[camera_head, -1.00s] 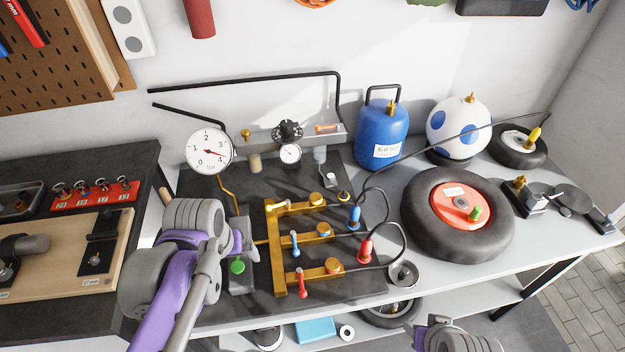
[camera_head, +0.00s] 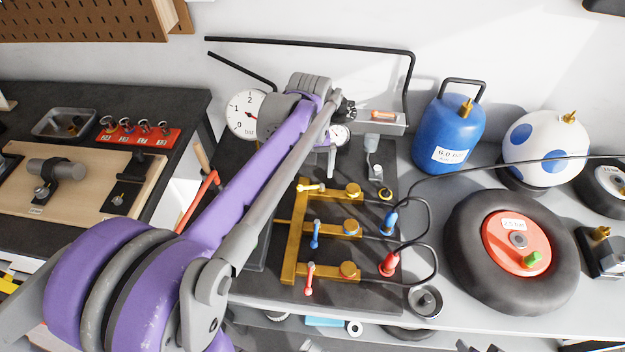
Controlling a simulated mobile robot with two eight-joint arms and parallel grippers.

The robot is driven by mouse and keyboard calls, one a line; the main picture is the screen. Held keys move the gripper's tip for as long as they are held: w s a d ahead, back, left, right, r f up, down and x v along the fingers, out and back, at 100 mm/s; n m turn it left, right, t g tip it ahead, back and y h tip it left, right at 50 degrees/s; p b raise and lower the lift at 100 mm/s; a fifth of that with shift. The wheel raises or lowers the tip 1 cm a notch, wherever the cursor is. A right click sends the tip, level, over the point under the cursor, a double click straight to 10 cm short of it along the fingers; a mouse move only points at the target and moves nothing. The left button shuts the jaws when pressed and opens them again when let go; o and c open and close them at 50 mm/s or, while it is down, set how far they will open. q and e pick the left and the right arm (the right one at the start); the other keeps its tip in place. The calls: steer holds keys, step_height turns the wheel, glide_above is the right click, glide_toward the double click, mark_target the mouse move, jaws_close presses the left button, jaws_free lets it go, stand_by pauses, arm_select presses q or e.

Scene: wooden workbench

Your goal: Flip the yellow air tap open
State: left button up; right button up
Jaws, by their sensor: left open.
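The brass manifold (camera_head: 291,245) lies on the black mat with three branches, each with a small lever. The lever on the far branch, the pale yellow tap (camera_head: 312,187), lies along its branch. The blue tap (camera_head: 315,235) and red tap (camera_head: 309,278) point across theirs. My left arm reaches in from the lower left over the mat. My left gripper (camera_head: 331,160) is open and points down just behind the yellow tap, apparently above it and apart from it. Part of it is hidden by its own wrist. My right gripper cannot be made out.
A dial gauge (camera_head: 243,112) and a black pipe (camera_head: 310,44) stand behind, partly covered by my arm. Blue (camera_head: 389,220) and red (camera_head: 389,263) hose couplings sit right of the manifold. A blue tank (camera_head: 448,135), a ball (camera_head: 545,150) and a wheel (camera_head: 465,255) fill the right.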

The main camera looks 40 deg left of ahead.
mark_target(311, 186)
arm_select(q)
steer(key=shift+f, duration=2.2)
steer(key=shift+c, duration=0.3)
steer(key=c, duration=1)
steer(key=shift+w+a+m, duration=0.1)
steer(key=shift+w+m, duration=0.05)
steer(key=shift+m, duration=0.55)
steer(key=shift+w+a+m, duration=0.1)
steer(key=shift+w+m, duration=0.05)
steer(key=shift+m, duration=0.55)
steer(key=shift+c, duration=0.2)
steer(key=o, duration=1.1)
steer(key=shift+w+d, duration=0.1)
steer(key=shift+r, duration=0.1)
step_height(311, 186, up, 11)
steer(key=shift+p, duration=0.3)
